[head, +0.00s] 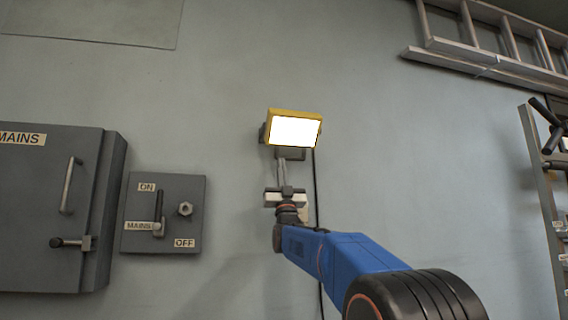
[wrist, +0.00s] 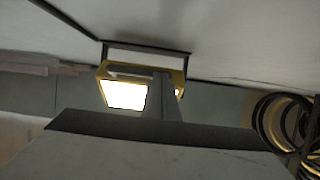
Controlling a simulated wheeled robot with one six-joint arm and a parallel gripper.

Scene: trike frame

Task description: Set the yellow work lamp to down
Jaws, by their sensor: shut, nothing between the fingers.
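The yellow work lamp (head: 297,131) is on the wall in the middle of the head view, with its lit white face toward the camera. In the wrist view the lamp (wrist: 125,94) hangs from a dark bracket (wrist: 147,53). My gripper (head: 281,163) is shut and empty, pointing up just under the lamp in the head view. In the wrist view my gripper's fingers (wrist: 165,82) cover part of the lamp's right side. I cannot tell whether they touch it.
A grey MAINS cabinet (head: 35,210) and an ON/OFF switch box (head: 174,184) are on the wall at left. A ladder (head: 480,62) hangs at upper right, with a rack (head: 545,190) below it. A dark cable (head: 316,185) runs down the wall. Coils (wrist: 280,122) show at right in the wrist view.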

